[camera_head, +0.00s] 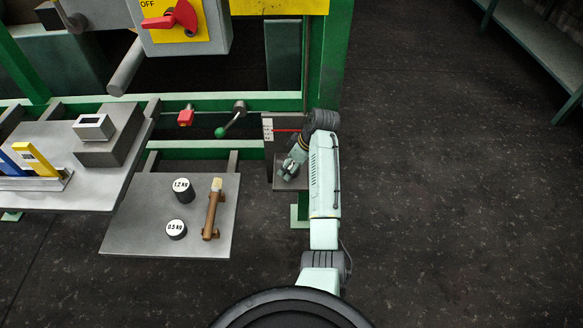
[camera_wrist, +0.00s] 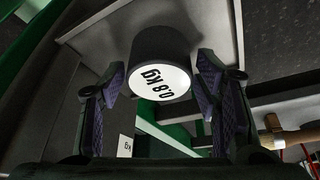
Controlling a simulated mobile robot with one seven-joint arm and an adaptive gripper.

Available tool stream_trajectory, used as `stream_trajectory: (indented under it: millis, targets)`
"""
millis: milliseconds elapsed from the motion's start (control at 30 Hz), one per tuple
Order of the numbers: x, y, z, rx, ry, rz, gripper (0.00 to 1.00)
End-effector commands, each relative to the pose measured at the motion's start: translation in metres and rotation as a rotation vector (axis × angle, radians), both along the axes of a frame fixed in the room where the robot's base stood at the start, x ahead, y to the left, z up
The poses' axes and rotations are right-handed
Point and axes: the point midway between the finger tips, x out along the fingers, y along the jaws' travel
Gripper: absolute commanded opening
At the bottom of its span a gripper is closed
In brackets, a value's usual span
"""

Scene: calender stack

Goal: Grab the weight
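A dark cylindrical weight with a white face marked 0.8 kg (camera_wrist: 160,50) is in the wrist view, between the two padded fingers of my gripper (camera_wrist: 162,88). A gap shows on each side of it, so the fingers are open around it and not pressed on it. In the head view my gripper (camera_head: 289,168) is over a small grey ledge (camera_head: 289,186) on the green frame; the 0.8 kg weight cannot be made out there. Two other weights, marked 1.2 kg (camera_head: 183,190) and 0.5 kg (camera_head: 176,230), stand on the grey plate (camera_head: 135,240).
A wooden-handled brush (camera_head: 212,210) lies on a holder beside the two weights. A green-knobbed lever (camera_head: 229,124) and a red part (camera_head: 186,117) are on the green frame left of my arm. The dark floor at right is clear up to a green bench (camera_head: 540,60).

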Motion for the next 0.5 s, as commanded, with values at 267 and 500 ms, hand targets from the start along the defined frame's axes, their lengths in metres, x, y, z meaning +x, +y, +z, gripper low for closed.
stream_trajectory:
  millis: [267, 500]
  targets:
    - [0.0001, -0.0001, 0.0004, 0.000, 0.000, 0.000, 0.36]
    - [0.0001, -0.0001, 0.0004, 0.000, 0.000, 0.000, 0.20]
